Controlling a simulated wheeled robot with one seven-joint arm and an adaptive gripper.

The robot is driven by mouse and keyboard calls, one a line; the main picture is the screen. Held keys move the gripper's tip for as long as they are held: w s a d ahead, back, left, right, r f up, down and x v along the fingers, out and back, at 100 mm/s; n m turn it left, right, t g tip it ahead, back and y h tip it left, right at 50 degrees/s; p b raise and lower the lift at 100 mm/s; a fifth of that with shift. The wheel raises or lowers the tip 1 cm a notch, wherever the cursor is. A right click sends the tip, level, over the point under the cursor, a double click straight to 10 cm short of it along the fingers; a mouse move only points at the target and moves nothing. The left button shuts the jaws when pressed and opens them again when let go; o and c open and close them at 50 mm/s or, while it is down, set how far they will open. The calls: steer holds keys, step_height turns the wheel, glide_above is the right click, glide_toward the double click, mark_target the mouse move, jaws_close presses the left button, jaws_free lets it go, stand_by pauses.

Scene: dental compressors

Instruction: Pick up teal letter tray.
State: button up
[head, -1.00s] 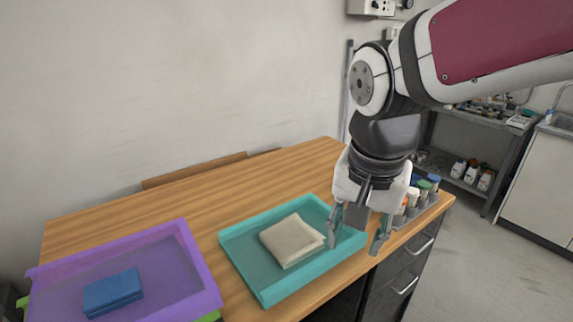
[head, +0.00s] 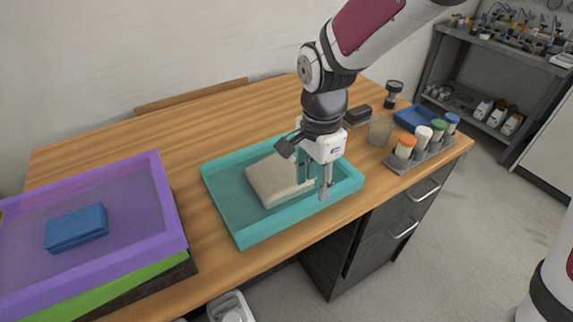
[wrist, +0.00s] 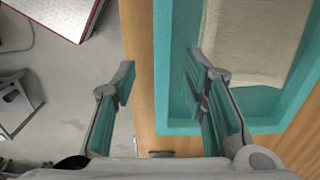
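The teal letter tray (head: 290,216) lies on the wooden table near its front edge, with a folded beige cloth (head: 272,183) inside. My gripper (head: 313,185) is open and empty above the tray's front right part. In the wrist view, the tray's rim (wrist: 163,50) runs between my two fingers (wrist: 160,82). One finger is over the tray's inside, and the other is out past the table edge, over the floor. I cannot tell how far the fingertips are above the rim. My gripper hides a small part of the tray in the head view.
A purple tray (head: 150,215) with a blue folded cloth (head: 76,228) sits on a green tray (head: 110,290) at left.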

mark_target(311, 200)
steer(key=shift+a+f+b, duration=0.2)
steer(key=shift+f+b, duration=0.1)
steer(key=shift+f, duration=3.05)
steer(key=shift+c, duration=0.6)
jaws_close()
